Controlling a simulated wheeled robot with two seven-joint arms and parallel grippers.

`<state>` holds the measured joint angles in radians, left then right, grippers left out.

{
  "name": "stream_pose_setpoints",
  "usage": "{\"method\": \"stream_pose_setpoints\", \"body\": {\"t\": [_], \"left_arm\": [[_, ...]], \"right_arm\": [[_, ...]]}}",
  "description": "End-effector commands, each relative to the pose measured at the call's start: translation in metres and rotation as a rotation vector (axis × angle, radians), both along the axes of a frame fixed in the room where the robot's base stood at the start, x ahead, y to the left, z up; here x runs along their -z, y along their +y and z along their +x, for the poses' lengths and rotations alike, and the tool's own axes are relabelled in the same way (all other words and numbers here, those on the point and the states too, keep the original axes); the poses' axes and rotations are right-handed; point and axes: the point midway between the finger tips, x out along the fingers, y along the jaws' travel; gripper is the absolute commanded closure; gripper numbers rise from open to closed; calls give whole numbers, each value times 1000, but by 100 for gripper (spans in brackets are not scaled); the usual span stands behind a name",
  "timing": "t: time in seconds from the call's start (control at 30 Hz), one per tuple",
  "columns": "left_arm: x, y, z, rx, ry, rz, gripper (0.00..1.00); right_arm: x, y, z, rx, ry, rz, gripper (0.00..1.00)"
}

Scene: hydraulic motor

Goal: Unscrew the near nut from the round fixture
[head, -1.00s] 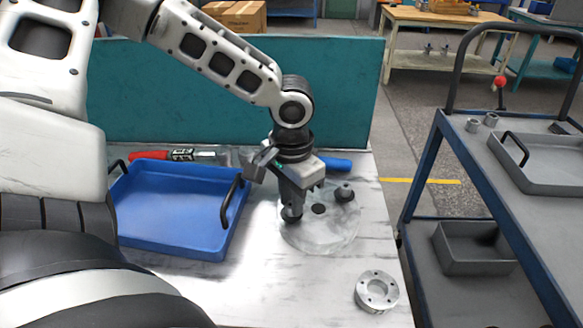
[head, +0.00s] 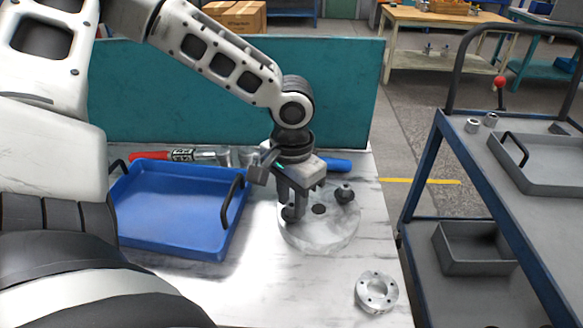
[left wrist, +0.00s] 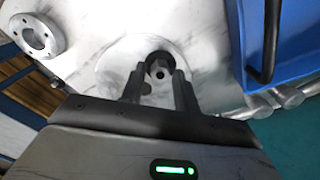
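The round fixture (head: 335,236) is a pale grey disc on the marbled table. A dark nut with a narrower top, the far nut (head: 344,194), stands on its right side, and a dark hole (head: 319,209) is near its middle. My left gripper (head: 291,214) points down at the fixture's left side. Its fingers stand on either side of the near nut (left wrist: 160,68) and appear to touch it; in the head view they mostly hide it. The fixture (left wrist: 115,65) also shows in the left wrist view, with the gripper (left wrist: 160,72) over it. My right gripper is not in view.
A blue tray (head: 165,247) with dark handles stands left of the fixture. A silver flanged ring (head: 377,291) lies at the table's front right. A red-handled tool (head: 150,155) lies behind the tray. A teal panel (head: 230,95) closes the back; a blue-framed cart (head: 480,180) stands right.

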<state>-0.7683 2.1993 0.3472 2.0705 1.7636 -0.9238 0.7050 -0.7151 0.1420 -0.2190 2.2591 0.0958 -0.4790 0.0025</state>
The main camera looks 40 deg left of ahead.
Motion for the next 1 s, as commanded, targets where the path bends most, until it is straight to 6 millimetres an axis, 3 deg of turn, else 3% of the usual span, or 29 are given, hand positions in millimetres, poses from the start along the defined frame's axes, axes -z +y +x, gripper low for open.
{"method": "stream_pose_setpoints", "body": {"t": [0.1, 0.4, 1.0], "left_arm": [[-5, 0, -1, 225, 4, -1, 69], [-2, 1, 0, 684, 2, -1, 69], [-1, 0, 0, 721, 0, 0, 69]], "right_arm": [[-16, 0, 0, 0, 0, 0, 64], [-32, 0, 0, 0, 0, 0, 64], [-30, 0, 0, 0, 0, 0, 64]]}}
